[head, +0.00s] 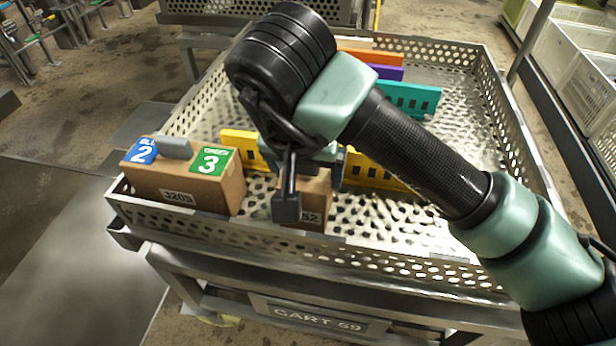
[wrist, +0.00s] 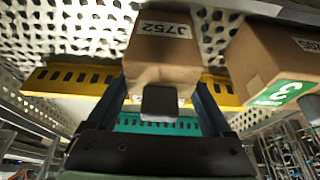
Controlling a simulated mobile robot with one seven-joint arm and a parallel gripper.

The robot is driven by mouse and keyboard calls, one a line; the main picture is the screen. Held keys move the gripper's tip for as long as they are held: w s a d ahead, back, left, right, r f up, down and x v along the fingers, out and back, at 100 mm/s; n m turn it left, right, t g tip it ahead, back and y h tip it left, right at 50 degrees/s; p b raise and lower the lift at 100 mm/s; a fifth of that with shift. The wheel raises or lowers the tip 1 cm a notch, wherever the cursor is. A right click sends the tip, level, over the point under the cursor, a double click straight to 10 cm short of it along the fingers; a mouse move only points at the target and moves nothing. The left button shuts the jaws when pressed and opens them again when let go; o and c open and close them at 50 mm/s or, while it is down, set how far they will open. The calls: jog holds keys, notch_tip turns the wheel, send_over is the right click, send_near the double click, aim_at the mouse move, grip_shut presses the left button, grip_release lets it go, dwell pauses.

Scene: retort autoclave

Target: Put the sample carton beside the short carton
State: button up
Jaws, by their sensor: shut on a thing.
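My gripper (head: 311,172) is shut on a small brown carton, taken as the sample carton (head: 314,212), near the front of the perforated metal tray (head: 232,243). In the wrist view this carton (wrist: 165,65) sits between my fingers, its label reading J752. A wider brown carton (head: 178,187), taken as the short carton, stands left of it in the tray's front left corner. It has a grey grip on top, a blue 2 and a green 3. It shows at right in the wrist view (wrist: 275,62). A gap separates the cartons. Whether the held carton touches the tray floor is unclear.
A yellow slotted divider (head: 238,142) runs just behind the cartons. Teal (head: 412,98), purple (head: 388,73) and orange (head: 370,57) dividers stand farther back. The tray rests on a cart marked CART 59 (head: 318,316). The tray floor is bare at the front right.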

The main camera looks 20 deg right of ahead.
jog(key=shift+f, duration=0.2)
jog(key=o, duration=1.2)
jog(key=p+v, duration=0.5)
jog(key=v, duration=0.6)
jog(key=shift+w+d+r+p, duration=0.1)
jog(key=shift+w+r+p, duration=0.05)
jog(key=shift+p, duration=0.25)
jog(key=shift+s+r, duration=0.25)
jog(key=shift+r, duration=0.3)
